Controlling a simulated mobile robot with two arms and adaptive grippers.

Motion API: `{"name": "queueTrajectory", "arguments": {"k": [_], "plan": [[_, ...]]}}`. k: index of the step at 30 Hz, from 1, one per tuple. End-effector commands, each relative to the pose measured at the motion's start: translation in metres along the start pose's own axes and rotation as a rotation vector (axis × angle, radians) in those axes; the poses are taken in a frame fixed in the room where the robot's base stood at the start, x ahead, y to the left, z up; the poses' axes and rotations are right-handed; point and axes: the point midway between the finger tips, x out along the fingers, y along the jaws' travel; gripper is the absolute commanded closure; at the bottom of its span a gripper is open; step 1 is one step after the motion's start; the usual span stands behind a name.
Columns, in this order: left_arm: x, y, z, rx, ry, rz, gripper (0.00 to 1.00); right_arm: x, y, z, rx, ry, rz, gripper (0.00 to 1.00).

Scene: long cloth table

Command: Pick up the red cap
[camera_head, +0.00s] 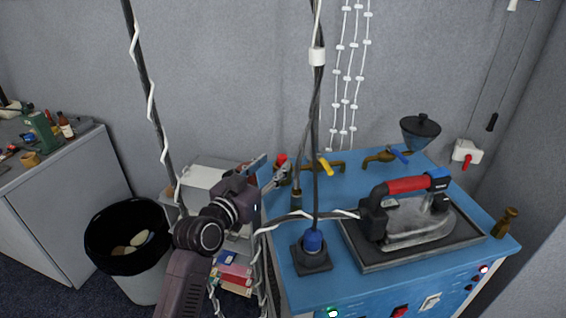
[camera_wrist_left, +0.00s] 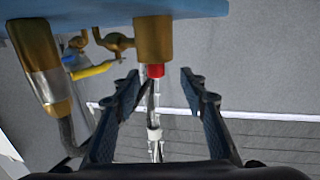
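The red cap (camera_head: 282,159) sits on a brass fitting at the back left corner of the blue-topped unit (camera_head: 318,205). In the left wrist view the red cap (camera_wrist_left: 155,71) shows at the end of a brass cylinder (camera_wrist_left: 153,38), in line with the gap between my fingers. My left gripper (camera_head: 270,172) is open and reaches towards the cap from the left. In the wrist view its two blue-grey fingers (camera_wrist_left: 160,80) are spread, with clear space on both sides of the cap. I cannot tell how deep the cap lies between them. My right gripper is not in view.
A brass tap with a yellow handle (camera_head: 325,166) and a dark post with a cable (camera_head: 316,120) stand close right of the gripper. An iron with a red handle (camera_head: 407,185) rests on a tray at right. A bin (camera_head: 130,240) stands at lower left.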

Motion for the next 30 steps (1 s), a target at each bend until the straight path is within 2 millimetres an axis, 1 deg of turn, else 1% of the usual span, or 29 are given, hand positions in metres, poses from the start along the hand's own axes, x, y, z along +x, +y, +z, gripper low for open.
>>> {"name": "queueTrajectory", "arguments": {"k": [2, 4, 9, 12, 15, 20, 27, 29, 30], "plan": [[0.010, 0.003, -0.005, -0.004, 0.000, 0.002, 0.61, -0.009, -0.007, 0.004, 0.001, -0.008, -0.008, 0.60], [0.021, 0.005, -0.007, -0.005, 0.000, 0.002, 0.61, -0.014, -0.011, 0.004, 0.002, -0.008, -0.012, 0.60], [0.040, 0.006, -0.004, -0.003, 0.000, 0.000, 0.61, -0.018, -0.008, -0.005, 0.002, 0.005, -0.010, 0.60], [0.045, 0.005, -0.003, -0.002, 0.000, 0.000, 0.61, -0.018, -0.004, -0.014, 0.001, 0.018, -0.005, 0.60], [0.047, 0.005, -0.002, -0.001, 0.000, -0.001, 0.61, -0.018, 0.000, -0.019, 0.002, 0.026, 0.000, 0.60], [0.047, 0.005, -0.002, -0.001, 0.000, -0.001, 0.61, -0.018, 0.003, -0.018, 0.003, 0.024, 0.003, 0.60], [0.046, 0.005, -0.002, -0.001, 0.000, -0.001, 0.87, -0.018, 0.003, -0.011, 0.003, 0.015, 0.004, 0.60], [0.046, 0.005, -0.002, -0.001, 0.000, -0.001, 0.94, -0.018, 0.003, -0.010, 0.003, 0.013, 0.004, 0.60], [0.046, 0.005, -0.002, -0.001, 0.000, -0.001, 0.95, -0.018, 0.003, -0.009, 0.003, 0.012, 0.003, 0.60]]}}
